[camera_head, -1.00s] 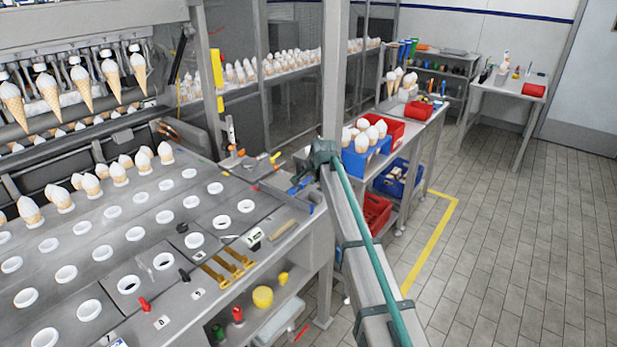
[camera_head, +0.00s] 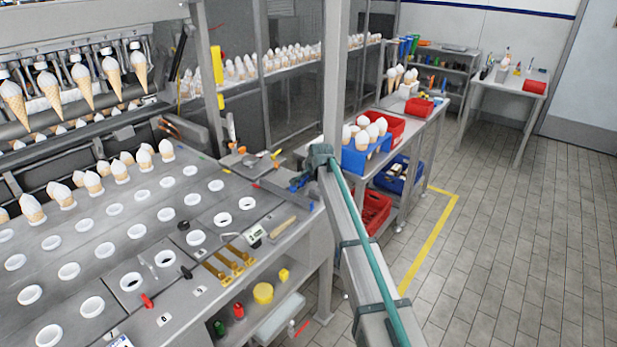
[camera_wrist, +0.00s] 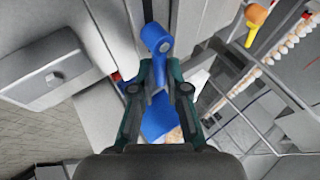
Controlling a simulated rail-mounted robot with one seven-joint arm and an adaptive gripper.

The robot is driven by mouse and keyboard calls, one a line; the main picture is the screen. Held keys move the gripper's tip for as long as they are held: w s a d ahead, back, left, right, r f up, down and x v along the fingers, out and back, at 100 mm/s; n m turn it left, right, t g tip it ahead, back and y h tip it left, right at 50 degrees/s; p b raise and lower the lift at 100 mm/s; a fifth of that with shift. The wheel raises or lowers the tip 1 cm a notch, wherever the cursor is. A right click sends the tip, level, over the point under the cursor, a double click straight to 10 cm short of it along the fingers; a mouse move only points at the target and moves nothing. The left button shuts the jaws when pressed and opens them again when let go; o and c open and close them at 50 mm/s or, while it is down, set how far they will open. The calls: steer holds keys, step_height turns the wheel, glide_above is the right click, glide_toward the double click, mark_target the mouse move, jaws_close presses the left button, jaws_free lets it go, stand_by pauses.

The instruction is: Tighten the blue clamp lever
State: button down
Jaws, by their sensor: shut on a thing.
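The blue clamp lever (camera_wrist: 157,42) shows in the wrist view, its round knob end pointing up in the picture. My gripper (camera_wrist: 159,65) has its two dark green fingers closed on either side of the lever, below the knob. In the head view, the blue lever (camera_head: 299,184) is small at the right back corner of the machine table, with my gripper beside it, partly hidden by my arm. A wider blue surface lies between the finger bases in the wrist view; I cannot tell if it belongs to the clamp.
The machine table (camera_head: 110,245) has rows of white cone holders. A grey post (camera_head: 334,75) stands just behind my gripper. A blue crate of cones (camera_head: 362,160) and a red bin (camera_head: 385,128) sit on the bench behind. The tiled floor (camera_head: 510,250) at right is clear.

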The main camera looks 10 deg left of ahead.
steer(key=shift+w+f, duration=0.1)
steer(key=shift+n+b, duration=0.3)
steer(key=shift+b, duration=0.15)
steer(key=shift+a+n+y, duration=0.1)
steer(key=shift+n+y, duration=0.2)
steer(key=c, duration=1.2)
jaws_free()
steer(key=v, duration=1.2)
steer(key=shift+w, duration=0.15)
